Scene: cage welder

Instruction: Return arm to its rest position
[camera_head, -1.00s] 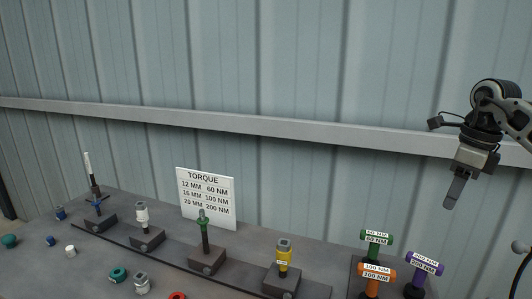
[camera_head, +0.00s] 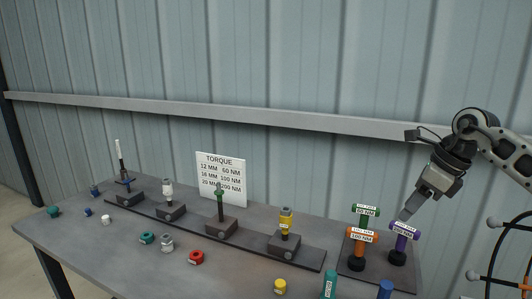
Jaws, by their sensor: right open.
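My right gripper (camera_head: 411,212) comes in from the right, angled down and to the left. Its fingertips are close above the purple 200 NM torque tool (camera_head: 401,238) in this view; I cannot tell whether they touch. It holds nothing that I can see, and its finger gap is hard to make out from here. My left gripper is out of view.
A green 60 NM tool (camera_head: 367,212) and an orange 100 NM tool (camera_head: 361,243) stand on the same dark base. A row of blocks with bolts (camera_head: 222,229), a torque sign (camera_head: 221,178) and loose nuts, including a red one (camera_head: 196,257), occupy the table (camera_head: 90,245).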

